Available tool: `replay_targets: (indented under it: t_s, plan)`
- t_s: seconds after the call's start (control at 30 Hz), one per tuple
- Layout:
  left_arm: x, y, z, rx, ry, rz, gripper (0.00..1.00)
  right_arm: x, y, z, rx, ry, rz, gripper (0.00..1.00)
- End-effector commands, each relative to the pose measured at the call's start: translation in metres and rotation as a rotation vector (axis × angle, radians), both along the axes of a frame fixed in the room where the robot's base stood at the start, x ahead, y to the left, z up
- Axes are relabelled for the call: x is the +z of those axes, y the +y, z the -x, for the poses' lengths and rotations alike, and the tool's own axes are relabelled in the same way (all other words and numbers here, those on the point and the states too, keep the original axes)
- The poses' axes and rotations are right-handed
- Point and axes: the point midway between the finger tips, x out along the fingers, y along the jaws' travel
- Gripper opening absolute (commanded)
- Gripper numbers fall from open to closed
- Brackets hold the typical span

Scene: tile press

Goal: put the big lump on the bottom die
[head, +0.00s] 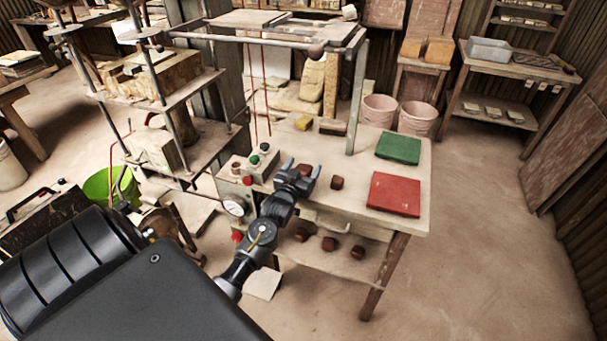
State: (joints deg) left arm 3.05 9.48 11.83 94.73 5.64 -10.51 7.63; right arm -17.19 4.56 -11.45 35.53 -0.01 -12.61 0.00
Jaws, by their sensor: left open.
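Dark brown lumps lie on the worktable: one (337,183) sits clear to the right of my left gripper, and another shows partly between its fingers. I cannot tell for sure which is the big one. My left gripper (302,169) is open over the left part of the table, its fingers pointing away from me. I cannot tell whether it touches the lump there. The press stands at the left; a pale block (158,148) at its lower level looks like the bottom die, with a larger block (145,80) on the plate above. My right gripper is not in view.
The worktable (345,150) also carries a red pad (394,194), a green pad (398,148), a yellow sponge (303,123) and a button box (263,160). Three lumps (329,244) lie on its lower shelf. Press posts and a gauge (234,207) stand left of the table.

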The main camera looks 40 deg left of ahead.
Motion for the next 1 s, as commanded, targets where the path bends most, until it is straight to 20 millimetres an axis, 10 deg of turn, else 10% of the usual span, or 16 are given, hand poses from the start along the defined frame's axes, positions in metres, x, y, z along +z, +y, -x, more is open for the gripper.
replay_targets:
  t_s: [0.5,1.0]
  plan:
    - [0.001,0.0,0.0,0.0,-0.002,-0.001,0.16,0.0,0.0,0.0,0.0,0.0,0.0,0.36]
    - [0.029,0.0,0.0,0.0,-0.007,-0.002,0.16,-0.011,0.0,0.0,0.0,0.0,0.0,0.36]
